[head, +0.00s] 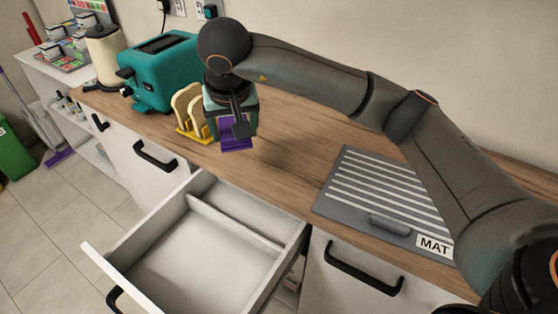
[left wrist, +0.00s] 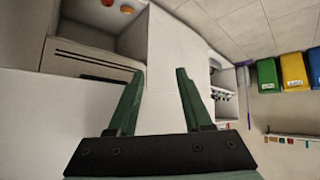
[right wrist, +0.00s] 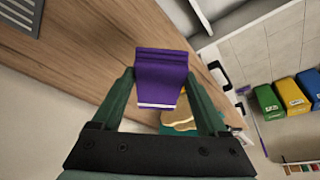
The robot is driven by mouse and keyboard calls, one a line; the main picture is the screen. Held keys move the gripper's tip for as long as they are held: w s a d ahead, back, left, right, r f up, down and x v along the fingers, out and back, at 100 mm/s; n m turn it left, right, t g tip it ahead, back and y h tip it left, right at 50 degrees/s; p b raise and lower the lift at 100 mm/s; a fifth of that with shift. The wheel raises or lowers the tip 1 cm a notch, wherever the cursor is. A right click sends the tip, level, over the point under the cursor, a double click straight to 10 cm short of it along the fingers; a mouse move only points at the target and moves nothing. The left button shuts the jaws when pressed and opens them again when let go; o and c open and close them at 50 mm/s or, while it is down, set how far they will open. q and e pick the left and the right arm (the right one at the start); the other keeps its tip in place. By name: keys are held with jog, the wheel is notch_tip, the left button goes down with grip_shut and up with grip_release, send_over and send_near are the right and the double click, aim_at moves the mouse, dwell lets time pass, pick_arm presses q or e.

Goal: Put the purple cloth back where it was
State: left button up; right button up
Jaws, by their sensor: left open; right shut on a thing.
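The purple cloth (head: 236,135) is folded and held in my right gripper (head: 232,128), above the wooden counter just right of the toast rack. In the right wrist view the cloth (right wrist: 160,78) sits between the fingertips of my right gripper (right wrist: 162,88), with a pale stripe near one edge. An open drawer (head: 205,245) below the counter shows an empty interior with a divider. My left gripper (left wrist: 158,80) shows only in the left wrist view; it is open and empty, facing white cabinet fronts.
A yellow toast rack with bread (head: 189,110) stands close left of the cloth, with a teal toaster (head: 160,72) and cream kettle (head: 104,55) behind. A grey striped mat (head: 375,190) labelled MAT lies to the right. Bare counter (head: 285,165) lies between cloth and mat.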

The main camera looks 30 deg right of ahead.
jog(key=s+d+f, duration=0.1)
jog(key=d+f, duration=0.1)
jog(key=d, duration=0.3)
send_over(280, 168)
jog(key=s+a, duration=0.1)
notch_tip(280, 168, down, 5)
jog(key=shift+s+a+r, duration=0.1)
jog(key=shift+a, duration=0.05)
jog(key=f, duration=0.2)
jog(key=d+f, duration=0.1)
jog(key=shift+s+f, duration=0.1)
jog(key=shift+f, duration=0.5)
jog(key=shift+f, duration=0.15)
jog(key=o, duration=1.2)
